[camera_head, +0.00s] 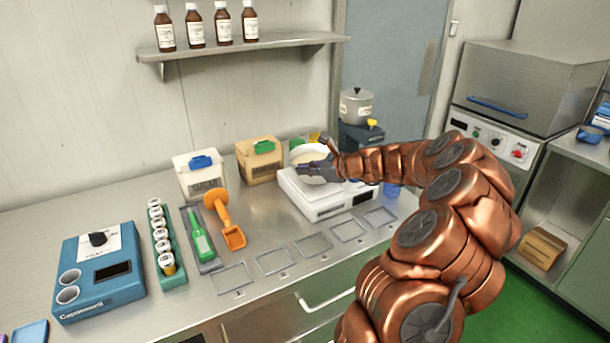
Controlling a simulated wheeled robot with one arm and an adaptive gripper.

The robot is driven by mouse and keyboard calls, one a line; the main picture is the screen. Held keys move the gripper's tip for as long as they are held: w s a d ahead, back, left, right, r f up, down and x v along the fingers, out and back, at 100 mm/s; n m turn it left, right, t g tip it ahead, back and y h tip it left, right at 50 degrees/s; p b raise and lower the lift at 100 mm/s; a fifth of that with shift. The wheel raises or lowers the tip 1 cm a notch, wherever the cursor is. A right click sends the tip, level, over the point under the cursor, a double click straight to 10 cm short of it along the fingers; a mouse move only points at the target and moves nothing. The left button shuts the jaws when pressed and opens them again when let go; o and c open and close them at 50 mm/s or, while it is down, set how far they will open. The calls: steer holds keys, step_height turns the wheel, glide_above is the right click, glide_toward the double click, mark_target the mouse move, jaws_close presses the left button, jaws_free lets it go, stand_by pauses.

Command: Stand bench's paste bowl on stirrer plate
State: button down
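A pale cream bowl (307,151), likely the paste bowl, is upright at the white flat-topped unit (325,209) on the bench. This unit looks like the stirrer plate, but I cannot read a label. My gripper (308,169) reaches in from the right, with its dark fingers across the bowl's front side. The fingers and wrist hide part of the bowl and its underside. I cannot tell whether the bowl rests on the unit or is held just above it, or whether the fingers are closed on its wall.
Cartons (259,161) stand behind, left of the unit. An orange scoop (232,232), green tool (200,243), vial rack (166,247) and blue machine (98,272) are left. A lidded pot (356,106) stands behind. Empty frames (311,244) line the front; bare bench lies between.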

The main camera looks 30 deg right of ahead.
steer(key=shift+f, duration=1.1)
steer(key=shift+f, duration=0.1)
steer(key=c, duration=1.3)
jaws_free()
